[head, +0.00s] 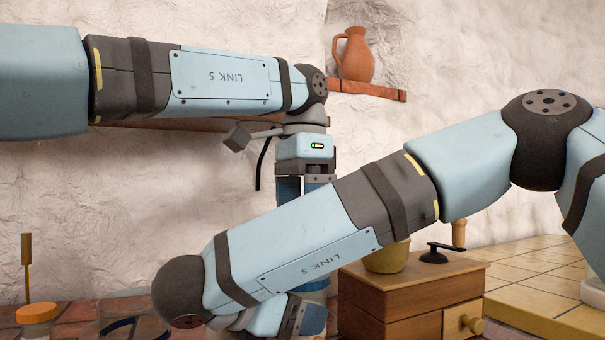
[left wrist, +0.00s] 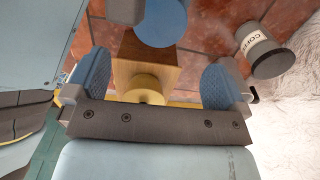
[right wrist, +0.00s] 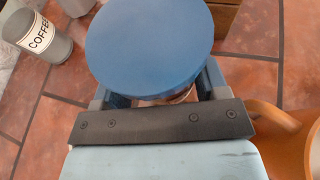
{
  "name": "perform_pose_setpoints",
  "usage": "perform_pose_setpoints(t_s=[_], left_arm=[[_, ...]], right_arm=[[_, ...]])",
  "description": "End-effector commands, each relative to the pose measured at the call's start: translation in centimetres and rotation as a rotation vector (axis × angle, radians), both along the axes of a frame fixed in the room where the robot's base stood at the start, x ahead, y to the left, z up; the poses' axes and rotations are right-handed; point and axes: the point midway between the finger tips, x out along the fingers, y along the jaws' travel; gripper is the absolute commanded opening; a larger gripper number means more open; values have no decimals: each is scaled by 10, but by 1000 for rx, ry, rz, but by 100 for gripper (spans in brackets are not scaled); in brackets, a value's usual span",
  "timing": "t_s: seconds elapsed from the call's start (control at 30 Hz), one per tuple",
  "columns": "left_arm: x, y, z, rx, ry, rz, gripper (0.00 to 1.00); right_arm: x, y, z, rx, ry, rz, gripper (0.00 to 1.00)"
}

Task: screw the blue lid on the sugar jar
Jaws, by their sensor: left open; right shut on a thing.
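The blue lid (right wrist: 150,45) is a wide flat disc in the right wrist view. It sits over the sugar jar (right wrist: 180,97), of which only a small brownish glassy strip shows under the rim. I cannot tell how far it is seated. My right gripper (head: 305,318) is shut on the jar below the lid; the lid hides its fingertips. My left gripper (head: 304,188) points down in the head view, open and empty, above the right forearm. The left wrist view shows the lid (left wrist: 160,20) beyond its spread blue fingers, apart from them. My right arm covers most of the jar in the head view.
A wooden coffee mill (head: 405,300) with a yellow bowl and crank stands close to the right of the jar. A grey coffee tin (right wrist: 38,38) stands nearby. An orange-lidded jar (head: 36,315) is at the left. A clay jug (head: 353,55) stands on the wall shelf.

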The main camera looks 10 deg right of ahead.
Motion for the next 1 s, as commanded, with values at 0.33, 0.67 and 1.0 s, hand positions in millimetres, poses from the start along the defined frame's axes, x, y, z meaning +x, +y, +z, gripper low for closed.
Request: perform_pose_setpoints(t_s=[0.33,0.67,1.0], left_arm=[[0,-1,64,0,-1,0,100],[0,0,75,2,1,-1,100],[0,0,74,1,1,-1,100]], right_arm=[[0,0,0,0,0,0,1],[0,0,0,0,0,0,1],[0,0,0,0,0,0,97]])
